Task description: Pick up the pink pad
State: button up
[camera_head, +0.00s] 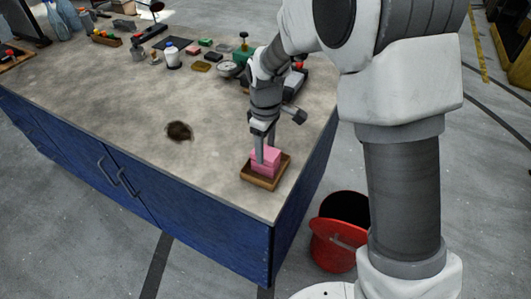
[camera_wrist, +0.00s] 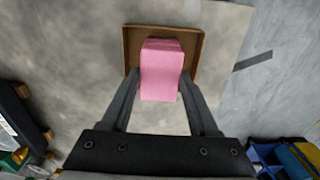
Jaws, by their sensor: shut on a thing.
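The pink pad (camera_head: 264,163) is a block at the front right corner of the workbench, at a small brown tray (camera_head: 258,181). In the wrist view the pink pad (camera_wrist: 161,72) lies between my two fingers, with the tray (camera_wrist: 192,33) behind and around its far part. My gripper (camera_head: 266,151) points down from above and is shut on the pad. In the wrist view my gripper (camera_wrist: 161,88) has a finger against each side of the pad. I cannot tell whether the pad still touches the tray's floor.
The workbench (camera_head: 110,110) has blue doors and a dark round stain. Behind my gripper stand a round gauge (camera_head: 229,68), a white bottle (camera_head: 172,57) and several small coloured blocks. A red bin (camera_head: 335,243) stands on the floor beside the bench. The bench's front left is clear.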

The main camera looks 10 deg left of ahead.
aim_at(266, 151)
jog(key=shift+r, duration=0.55)
notch_tip(266, 151, up, 3)
jog(key=shift+w+f, duration=0.1)
jog(key=s+d+r, duration=0.3)
jog(key=d+r, duration=0.4)
jog(key=d, duration=0.4)
jog(key=shift+s, duration=0.3)
jog(key=shift+d, duration=0.1)
